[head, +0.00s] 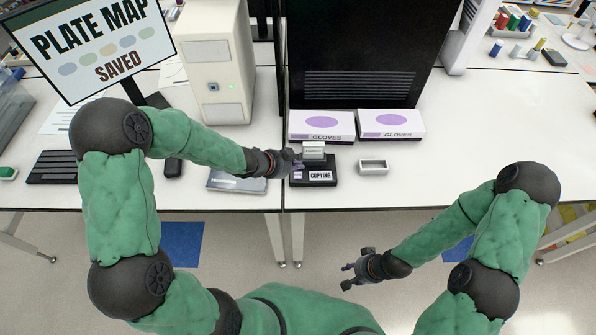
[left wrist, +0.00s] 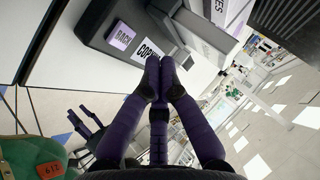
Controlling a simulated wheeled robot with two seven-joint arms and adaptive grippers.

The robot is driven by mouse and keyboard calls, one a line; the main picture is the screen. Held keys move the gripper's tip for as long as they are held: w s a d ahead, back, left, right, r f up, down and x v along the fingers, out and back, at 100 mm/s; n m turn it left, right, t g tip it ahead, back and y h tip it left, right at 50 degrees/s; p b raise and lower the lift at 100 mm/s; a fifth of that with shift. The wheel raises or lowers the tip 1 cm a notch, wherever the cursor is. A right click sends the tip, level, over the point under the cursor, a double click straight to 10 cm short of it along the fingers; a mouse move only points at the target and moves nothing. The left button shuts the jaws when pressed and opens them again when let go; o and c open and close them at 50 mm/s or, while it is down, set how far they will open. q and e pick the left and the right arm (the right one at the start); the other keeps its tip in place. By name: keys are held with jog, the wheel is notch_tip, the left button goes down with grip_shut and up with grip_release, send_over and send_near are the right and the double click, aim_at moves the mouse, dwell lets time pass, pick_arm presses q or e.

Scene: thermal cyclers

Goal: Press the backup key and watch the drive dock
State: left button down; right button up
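The dark drive dock (head: 318,182) sits near the table's front edge, with a pale labelled drive (head: 314,151) standing upright in it. Its white display (head: 319,175) reads COPYING. The purple backup key (left wrist: 122,36), lettered BACK, is on the dock's face left of the display in the left wrist view. My left gripper (head: 296,160) is over the dock's left side; its fingertips (left wrist: 160,68) are together with nothing between them, near the display and apart from the key in the wrist picture. Contact cannot be told. My right gripper (head: 350,276) is open and empty, in front of the table.
A small white tray (head: 374,167) lies right of the dock. Two glove boxes (head: 321,126) stand behind it, before a tall black cabinet (head: 360,50). A monitor (head: 92,45) reads PLATE MAP SAVED. A grey flat device (head: 236,182) lies under my left forearm.

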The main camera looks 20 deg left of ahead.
pick_arm(q)
jog(key=shift+r+p, duration=1)
jog(key=shift+r, duration=0.3)
jog(key=shift+f, duration=0.1)
